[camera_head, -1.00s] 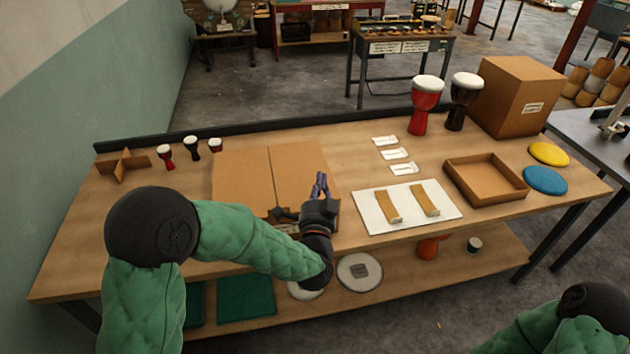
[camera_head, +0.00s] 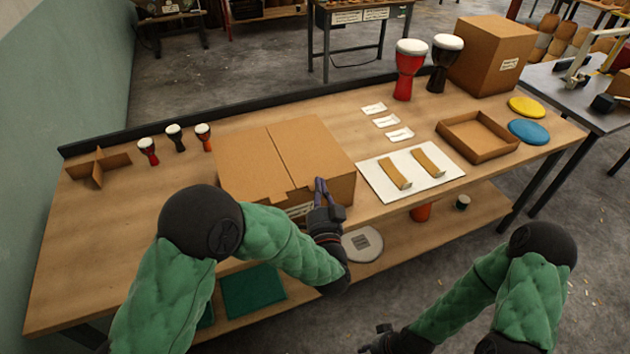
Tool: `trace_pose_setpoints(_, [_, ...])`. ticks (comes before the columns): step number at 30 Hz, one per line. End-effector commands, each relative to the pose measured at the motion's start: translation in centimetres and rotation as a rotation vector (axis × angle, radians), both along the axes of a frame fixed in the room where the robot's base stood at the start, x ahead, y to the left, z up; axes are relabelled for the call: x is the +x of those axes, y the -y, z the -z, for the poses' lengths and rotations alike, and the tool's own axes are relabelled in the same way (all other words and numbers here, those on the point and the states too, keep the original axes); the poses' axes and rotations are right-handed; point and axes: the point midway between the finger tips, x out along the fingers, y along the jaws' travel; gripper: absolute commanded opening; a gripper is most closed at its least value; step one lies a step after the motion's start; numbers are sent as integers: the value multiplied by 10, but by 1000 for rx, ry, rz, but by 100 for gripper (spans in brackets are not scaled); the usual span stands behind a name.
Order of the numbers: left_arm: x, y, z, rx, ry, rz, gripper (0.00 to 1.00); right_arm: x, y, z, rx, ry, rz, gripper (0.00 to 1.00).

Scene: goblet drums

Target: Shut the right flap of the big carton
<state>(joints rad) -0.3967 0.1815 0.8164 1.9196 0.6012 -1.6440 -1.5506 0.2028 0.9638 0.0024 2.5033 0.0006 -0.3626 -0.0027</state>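The big carton (camera_head: 240,165) is a brown cardboard box on the workbench, left of the middle. Its right flap (camera_head: 308,150) lies flat or nearly flat over the top. The left flap beside it also lies flat, and a thin seam runs between them. My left gripper (camera_head: 321,186) is at the carton's front, by the right flap's front edge. Its fingers point up and look close together; I cannot tell contact or whether they are fully shut. It holds nothing visible. My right gripper (camera_head: 376,338) is low at the bottom edge, partly cut off, away from the bench.
A white board (camera_head: 376,178) with two tan pieces lies right of the carton. An open cardboard tray (camera_head: 474,150), goblet drums (camera_head: 408,70) and a tall closed box (camera_head: 487,58) stand farther right. Small drums (camera_head: 174,138) and a cardboard divider (camera_head: 98,172) are left.

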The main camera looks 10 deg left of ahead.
Motion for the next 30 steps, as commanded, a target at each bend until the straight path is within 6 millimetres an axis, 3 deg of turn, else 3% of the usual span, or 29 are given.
trace_pose_setpoints(23, [-1, -1, 13, 1, -5, 0, 0, 0, 0, 3, 0, 0, 0, 32])
trace_pose_setpoints(30, [6, -3, -2, -1, -3, -1, 0, 0, 0, -8, 0, 0, 0, 32])
